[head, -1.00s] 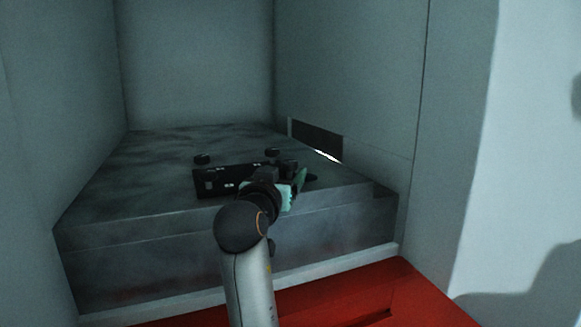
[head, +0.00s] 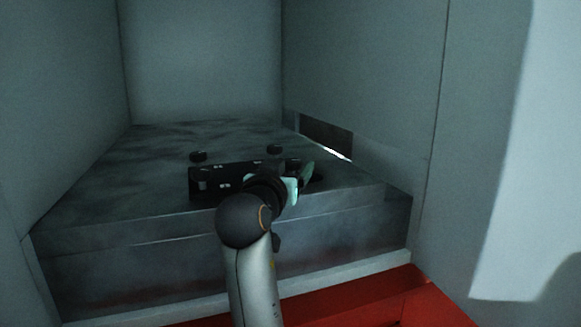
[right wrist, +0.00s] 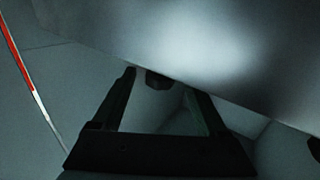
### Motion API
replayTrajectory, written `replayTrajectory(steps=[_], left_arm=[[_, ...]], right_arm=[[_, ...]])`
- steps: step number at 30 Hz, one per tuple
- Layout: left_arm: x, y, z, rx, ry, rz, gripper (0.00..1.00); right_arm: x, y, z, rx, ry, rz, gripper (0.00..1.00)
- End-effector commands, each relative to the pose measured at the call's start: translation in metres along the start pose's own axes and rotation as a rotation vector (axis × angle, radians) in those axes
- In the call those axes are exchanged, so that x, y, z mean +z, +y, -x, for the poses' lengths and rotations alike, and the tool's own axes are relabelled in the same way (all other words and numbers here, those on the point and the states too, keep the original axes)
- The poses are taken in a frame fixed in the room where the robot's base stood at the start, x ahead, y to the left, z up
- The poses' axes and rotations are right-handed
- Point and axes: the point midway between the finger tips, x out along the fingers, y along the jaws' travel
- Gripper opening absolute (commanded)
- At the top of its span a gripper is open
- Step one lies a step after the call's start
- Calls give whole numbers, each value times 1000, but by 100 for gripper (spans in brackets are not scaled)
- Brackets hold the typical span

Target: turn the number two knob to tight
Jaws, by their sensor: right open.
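I cannot tell which is number two. My left gripper is not in view.
The grey block (head: 100,210) fills a recess between pale walls (head: 370,90). A dark slot (head: 326,134) is in the right wall. A red surface (head: 360,303) lies in front. The block's left top is clear.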

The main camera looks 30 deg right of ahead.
Motion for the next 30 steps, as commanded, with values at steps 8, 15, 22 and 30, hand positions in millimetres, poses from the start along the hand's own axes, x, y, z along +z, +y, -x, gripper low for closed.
replayTrajectory(steps=[8,15,22,30], left_arm=[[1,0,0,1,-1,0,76],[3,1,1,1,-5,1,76],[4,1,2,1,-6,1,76],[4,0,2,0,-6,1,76]], right_arm=[[0,0,0,0,0,0,66],[0,0,0,0,0,0,39],[0,0,0,0,0,0,13],[0,0,0,2,0,0,0]])
